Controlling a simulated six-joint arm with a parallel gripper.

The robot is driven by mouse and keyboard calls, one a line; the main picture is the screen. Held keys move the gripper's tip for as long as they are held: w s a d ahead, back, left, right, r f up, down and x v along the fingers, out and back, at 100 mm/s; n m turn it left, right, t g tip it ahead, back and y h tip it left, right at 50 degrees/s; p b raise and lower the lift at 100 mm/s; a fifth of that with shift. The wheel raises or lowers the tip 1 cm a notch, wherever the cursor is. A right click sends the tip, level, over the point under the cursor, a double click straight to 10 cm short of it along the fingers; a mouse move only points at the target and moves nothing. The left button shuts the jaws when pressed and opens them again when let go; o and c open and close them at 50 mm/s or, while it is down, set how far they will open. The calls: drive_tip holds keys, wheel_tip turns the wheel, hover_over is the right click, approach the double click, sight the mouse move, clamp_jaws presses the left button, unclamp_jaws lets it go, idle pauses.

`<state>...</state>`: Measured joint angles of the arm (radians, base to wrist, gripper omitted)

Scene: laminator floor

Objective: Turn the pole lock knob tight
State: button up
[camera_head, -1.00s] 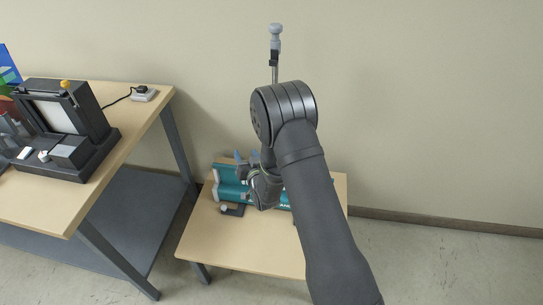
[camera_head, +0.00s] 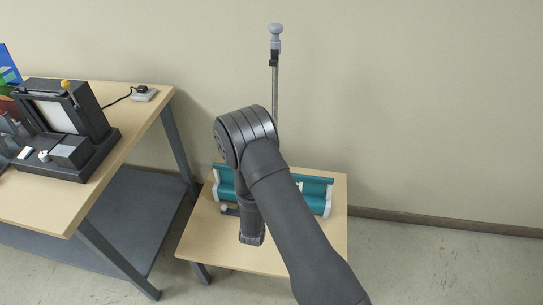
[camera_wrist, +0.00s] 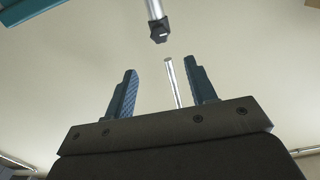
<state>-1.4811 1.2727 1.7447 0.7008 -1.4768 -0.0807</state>
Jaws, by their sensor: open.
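A thin metal pole (camera_head: 275,90) stands upright behind the small table, against the wall. A dark collar piece (camera_head: 274,57), which looks like the pole lock, sits near its top under a pale grey rounded head (camera_head: 275,31). In the wrist view the dark piece (camera_wrist: 159,34) shows beyond my fingertips at the end of a wider pale tube (camera_wrist: 153,9). The thin rod (camera_wrist: 172,82) appears between my blue fingers. My gripper (camera_wrist: 160,66) is open and touches nothing visible. In the head view my fingers are hidden behind my arm.
A teal roll laminator (camera_head: 315,196) lies on the small wooden table (camera_head: 325,240), partly covered by my arm. A larger table (camera_head: 130,140) at left carries a black machine (camera_head: 85,120) and a grey power block (camera_head: 144,94). The wall right of the pole is clear.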

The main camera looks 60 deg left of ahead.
drive_tip(key=x, duration=1.2)
drive_tip(key=shift+f, duration=0.1)
drive_tip(key=shift+c, duration=0.2)
drive_tip(key=c, duration=0.9)
